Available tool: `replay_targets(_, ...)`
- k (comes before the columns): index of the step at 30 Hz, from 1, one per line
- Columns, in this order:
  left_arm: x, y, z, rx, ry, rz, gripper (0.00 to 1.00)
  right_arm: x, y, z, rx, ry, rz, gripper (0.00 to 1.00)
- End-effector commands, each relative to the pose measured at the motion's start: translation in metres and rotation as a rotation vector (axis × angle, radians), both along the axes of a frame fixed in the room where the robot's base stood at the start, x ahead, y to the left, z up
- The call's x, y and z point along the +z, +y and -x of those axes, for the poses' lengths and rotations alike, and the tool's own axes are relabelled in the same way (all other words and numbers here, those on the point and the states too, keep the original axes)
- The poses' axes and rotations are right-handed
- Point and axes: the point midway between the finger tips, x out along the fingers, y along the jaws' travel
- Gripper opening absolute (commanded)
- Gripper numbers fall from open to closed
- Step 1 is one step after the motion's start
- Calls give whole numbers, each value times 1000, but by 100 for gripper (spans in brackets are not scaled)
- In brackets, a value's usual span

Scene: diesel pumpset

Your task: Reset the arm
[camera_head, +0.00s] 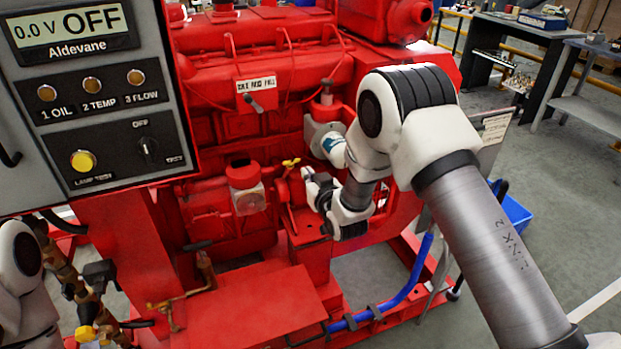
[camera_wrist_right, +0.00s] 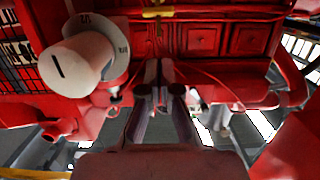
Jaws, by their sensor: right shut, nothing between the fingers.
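My right arm (camera_head: 490,250) comes in from the lower right and bends down at its elbow in front of the red engine (camera_head: 270,60). My right gripper (camera_head: 312,185) is shut and empty, beside a red upright lever (camera_head: 288,200) with a yellow top. Whether it touches the lever cannot be told. In the right wrist view, the fingers (camera_wrist_right: 161,72) come together before the red engine face (camera_wrist_right: 215,40).
A grey control panel (camera_head: 100,95) reading "0.0 V OFF" fills the upper left. A red-capped fitting (camera_head: 243,175) stands left of the right gripper. A blue hose (camera_head: 390,300) runs below it. Workbenches (camera_head: 520,35) and open floor lie at the right.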

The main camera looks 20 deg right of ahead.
Motion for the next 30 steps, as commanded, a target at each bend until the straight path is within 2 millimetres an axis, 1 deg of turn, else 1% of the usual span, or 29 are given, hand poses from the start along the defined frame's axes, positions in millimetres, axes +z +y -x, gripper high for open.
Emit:
replay_targets(2,-1,0,0,0,1,0,79,1,0,7,0,0,0,0)
replay_targets(5,0,0,0,0,1,0,79,3,0,10,0,-1,0,0)
replay_targets(7,1,0,0,0,1,0,79,0,0,11,0,5,0,0)
replay_targets(8,2,0,0,0,1,0,79,-5,-1,13,0,15,0,0)
replay_targets(10,7,0,0,0,1,0,79,-26,-2,21,-4,57,-1,0)
replay_targets(11,10,0,0,0,1,0,79,-40,-3,29,-5,87,-2,0)
replay_targets(13,15,0,0,0,1,0,79,-79,-6,58,-12,189,-6,0)
replay_targets(14,17,0,0,0,1,0,79,-97,-7,74,-15,245,-6,0)
replay_targets(15,20,0,0,0,1,0,79,-122,-9,100,-20,330,-7,0)
replay_targets(17,24,0,0,0,1,0,79,-158,-11,143,-28,471,-8,0)
replay_targets(18,26,0,0,0,1,0,79,-178,-13,174,-32,565,-9,0)
replay_targets(20,29,0,0,0,1,0,79,-203,-14,224,-40,712,-10,0)
replay_targets(21,31,0,0,0,1,0,79,-217,-15,258,-45,810,-10,0)
replay_targets(23,33,0,0,0,1,0,79,-230,-16,311,-50,959,-11,0)
replay_targets(24,34,0,0,0,1,0,79,-235,-16,344,-53,1054,-11,0)
replay_targets(27,34,0,0,0,1,0,79,-236,-15,412,-57,1254,-11,0)
replay_targets(30,33,0,0,0,1,0,79,-231,-14,451,-58,1380,-10,0)
